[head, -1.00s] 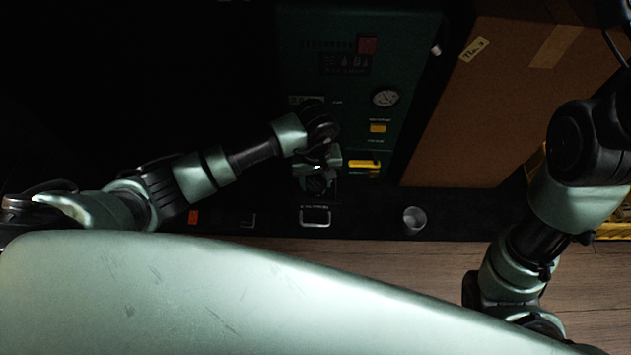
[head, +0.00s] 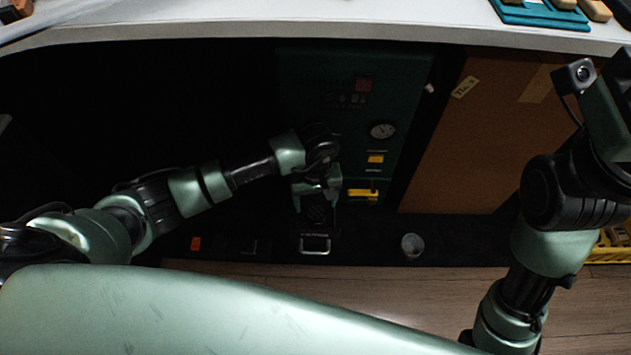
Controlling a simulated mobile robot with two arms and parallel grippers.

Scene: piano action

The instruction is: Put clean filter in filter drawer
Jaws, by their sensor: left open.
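A dark green machine (head: 405,75) stands under the bench, with a gauge, a red switch and yellow parts on its front. My left gripper (head: 316,212) is open and points down in front of the machine's lower part, left of a yellow handle (head: 362,193). Its fingers are dark and it is unclear whether they touch anything. Below it is a pale metal handle (head: 315,251) on a dark front; I cannot tell whether this is the filter drawer. A small grey round cup-like piece (head: 412,245) sits to the right on the dark strip. I cannot identify a clean filter.
A white bench top (head: 300,33) with a teal tray (head: 540,14) crosses the top. A large brown cardboard box (head: 480,150) stands right of the machine. A yellow crate (head: 612,245) is at the right edge, partly behind my right arm. The left side is very dark.

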